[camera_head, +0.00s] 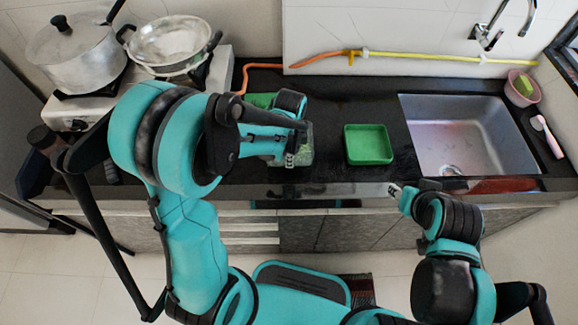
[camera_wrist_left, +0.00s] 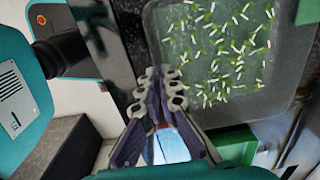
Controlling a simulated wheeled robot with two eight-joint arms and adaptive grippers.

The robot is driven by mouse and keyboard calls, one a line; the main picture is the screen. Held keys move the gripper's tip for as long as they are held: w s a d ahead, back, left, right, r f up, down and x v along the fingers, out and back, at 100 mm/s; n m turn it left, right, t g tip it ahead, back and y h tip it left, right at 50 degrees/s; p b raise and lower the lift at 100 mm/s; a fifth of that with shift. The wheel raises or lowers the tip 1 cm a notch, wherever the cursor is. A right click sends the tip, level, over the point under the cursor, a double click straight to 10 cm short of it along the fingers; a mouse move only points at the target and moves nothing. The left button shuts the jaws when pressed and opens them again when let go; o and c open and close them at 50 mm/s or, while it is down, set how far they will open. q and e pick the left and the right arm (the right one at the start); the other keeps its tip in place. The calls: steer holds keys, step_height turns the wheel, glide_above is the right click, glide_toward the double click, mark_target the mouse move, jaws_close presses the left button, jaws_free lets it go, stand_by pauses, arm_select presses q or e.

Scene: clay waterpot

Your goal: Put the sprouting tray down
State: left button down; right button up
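The sprouting tray (camera_wrist_left: 215,50) is a translucent tray with scattered green and white sprouts, filling the upper right of the left wrist view. In the head view a strip of it (camera_head: 305,150) shows beside my left gripper (camera_head: 290,158), over the front of the black counter. My left gripper, seen in the left wrist view (camera_wrist_left: 160,88), has its fingers close together on the tray's near left rim. I cannot tell whether the tray touches the counter. My right gripper (camera_head: 394,190) is at the counter's front edge, away from the tray, and its fingers are too small to judge.
An empty green tray (camera_head: 368,146) stands to the right on the black counter (camera_head: 345,95). Further right is the sink (camera_head: 460,130). A stove (camera_head: 75,110) with a pot (camera_head: 75,60) and pan (camera_head: 170,45) is at the left. A hose (camera_head: 330,55) runs along the back.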

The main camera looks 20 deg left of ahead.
arm_select(q)
step_height(320, 180, down, 3)
steer(key=shift+r+b, duration=0.2)
steer(key=shift+b, duration=0.2)
steer(key=shift+w, duration=0.1)
steer(key=shift+f, duration=0.25)
steer(key=c, duration=1.7)
jaws_free()
steer(key=shift+r, duration=0.1)
